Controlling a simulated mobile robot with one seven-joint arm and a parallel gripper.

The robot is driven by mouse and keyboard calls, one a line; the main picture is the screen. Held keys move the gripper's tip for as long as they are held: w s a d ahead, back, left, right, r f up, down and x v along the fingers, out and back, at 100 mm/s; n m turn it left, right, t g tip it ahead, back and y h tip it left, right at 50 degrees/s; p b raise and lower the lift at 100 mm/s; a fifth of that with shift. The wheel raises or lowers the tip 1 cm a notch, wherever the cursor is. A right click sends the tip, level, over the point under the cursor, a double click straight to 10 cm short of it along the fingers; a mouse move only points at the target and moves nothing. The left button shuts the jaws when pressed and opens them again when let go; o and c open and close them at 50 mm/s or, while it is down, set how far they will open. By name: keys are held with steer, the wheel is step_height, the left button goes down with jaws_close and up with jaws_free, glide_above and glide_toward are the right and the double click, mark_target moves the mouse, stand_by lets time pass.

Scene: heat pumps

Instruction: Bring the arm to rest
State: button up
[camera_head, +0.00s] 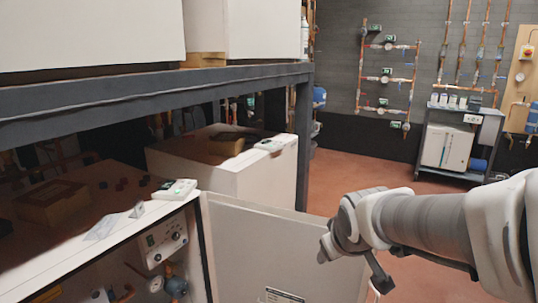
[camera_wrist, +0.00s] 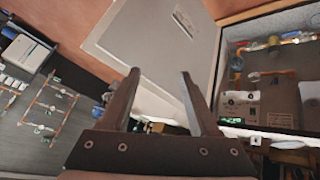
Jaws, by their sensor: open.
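My gripper (camera_wrist: 158,100) shows in the wrist view with its two dark fingers spread apart and nothing between them. In the head view my arm reaches in from the right, and the gripper end (camera_head: 376,272) hangs in front of the open white cabinet door (camera_head: 285,250). The fingers are small and partly hidden there. The same door (camera_wrist: 160,45) lies beyond the fingers in the wrist view. I cannot tell how close the fingers are to it.
An open heat pump cabinet (camera_head: 162,240) with pipes and a control panel stands at lower left, under a dark metal shelf frame (camera_head: 160,92). Another white unit (camera_head: 230,165) stands behind. A trolley (camera_head: 458,143) is at the back right. Red floor (camera_head: 350,175) between is clear.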

steer(key=s+r+m+g, duration=0.2)
steer(key=s+m, duration=0.2)
steer(key=s, duration=1.5)
step_height(320, 180, up, 27)
steer(key=p, duration=2.7)
steer(key=shift+w+d+r, duration=0.15)
steer(key=shift+w+d, duration=0.25)
steer(key=shift+w, duration=0.05)
steer(key=shift+r, duration=0.1)
steer(key=shift+c, duration=1)
steer(key=shift+a, duration=0.15)
